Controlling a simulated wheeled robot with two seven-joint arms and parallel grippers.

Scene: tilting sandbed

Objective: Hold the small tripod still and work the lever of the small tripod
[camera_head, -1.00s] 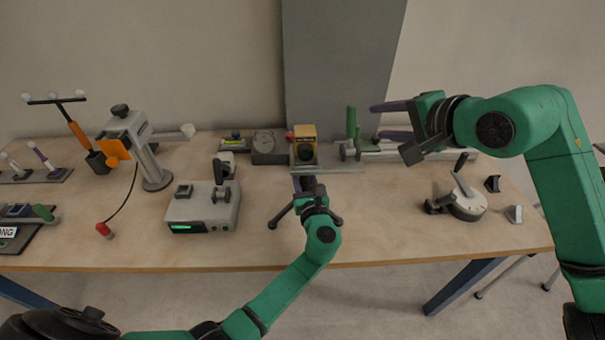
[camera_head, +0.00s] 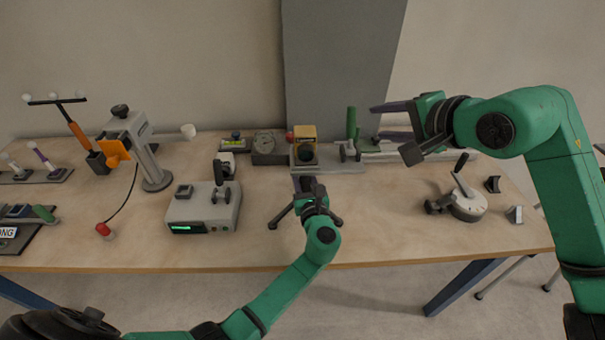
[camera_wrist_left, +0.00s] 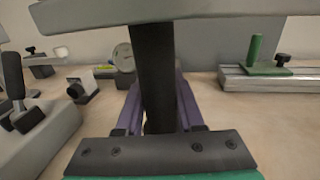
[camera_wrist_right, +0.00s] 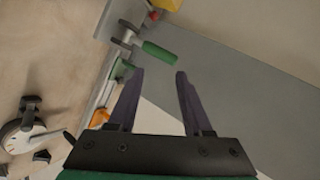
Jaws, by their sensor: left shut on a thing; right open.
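The small tripod stands near the front middle of the bench. Its dark splayed legs (camera_head: 281,216) show on both sides of my left gripper (camera_head: 308,185). In the left wrist view my left gripper (camera_wrist_left: 155,110) is shut, its purple fingers on either side of the tripod's dark post (camera_wrist_left: 152,65). A grey plate (camera_wrist_left: 150,12) tops the post. A yellow block (camera_head: 304,132) with a round dark front shows above the gripper, a red knob (camera_head: 289,137) at its left. I cannot tell whether this knob is the tripod's lever. My right gripper (camera_head: 385,129) is open, empty and raised, right of the tripod.
A grey control box (camera_head: 205,210) stands left of the tripod. A rail with a green handle (camera_head: 351,123) lies behind it, near my right gripper. A round dial device (camera_head: 468,207) is at the right. Bare bench top lies between tripod and dial device.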

